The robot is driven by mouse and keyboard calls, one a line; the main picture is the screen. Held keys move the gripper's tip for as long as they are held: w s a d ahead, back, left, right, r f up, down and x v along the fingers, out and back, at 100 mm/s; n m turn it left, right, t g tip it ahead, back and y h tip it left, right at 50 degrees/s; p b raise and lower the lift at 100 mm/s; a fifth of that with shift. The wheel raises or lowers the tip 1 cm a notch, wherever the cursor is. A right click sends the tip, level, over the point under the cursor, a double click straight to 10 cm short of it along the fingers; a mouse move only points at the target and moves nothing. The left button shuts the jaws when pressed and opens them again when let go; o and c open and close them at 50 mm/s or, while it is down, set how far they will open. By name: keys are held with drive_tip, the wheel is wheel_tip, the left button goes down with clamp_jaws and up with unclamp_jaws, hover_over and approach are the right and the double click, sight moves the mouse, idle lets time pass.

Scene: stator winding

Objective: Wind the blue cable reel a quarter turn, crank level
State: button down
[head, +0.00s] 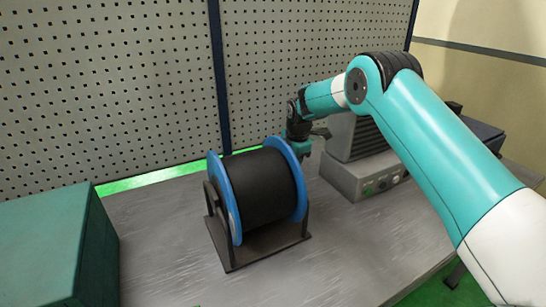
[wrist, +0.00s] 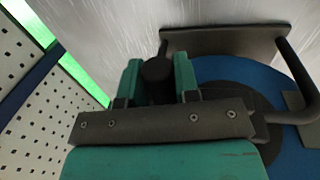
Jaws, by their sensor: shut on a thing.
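The blue cable reel (head: 224,200) stands on the bench with its drum wound in black cable. Its blue flange also shows at the right of the wrist view (wrist: 285,145). My gripper (head: 299,142) is at the reel's far right side, close to the upper rim of the right flange. In the wrist view the two teal fingers (wrist: 158,80) are shut on the dark round crank handle (wrist: 157,72), one on each side. The crank's arm is mostly hidden behind my gripper, and its exact angle cannot be told.
The reel's dark stand (head: 262,246) rests on the grey bench (head: 165,255). A grey machine with a control panel (head: 365,180) stands close right of the reel. A green box (head: 60,240) is at the front left. A perforated panel (head: 110,90) closes off the back.

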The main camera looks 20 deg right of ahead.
drive_tip(key=shift+w+r, duration=0.1)
idle(0.3)
drive_tip(key=c, duration=0.9)
unclamp_jaws()
drive_tip(key=shift+o, duration=0.2)
wheel_tip(320, 180, up, 17)
drive_tip(key=s+b, duration=0.2)
drive_tip(key=b, duration=0.1)
drive_tip(key=shift+s+d+b, duration=0.3)
drive_tip(key=shift+s, duration=0.1)
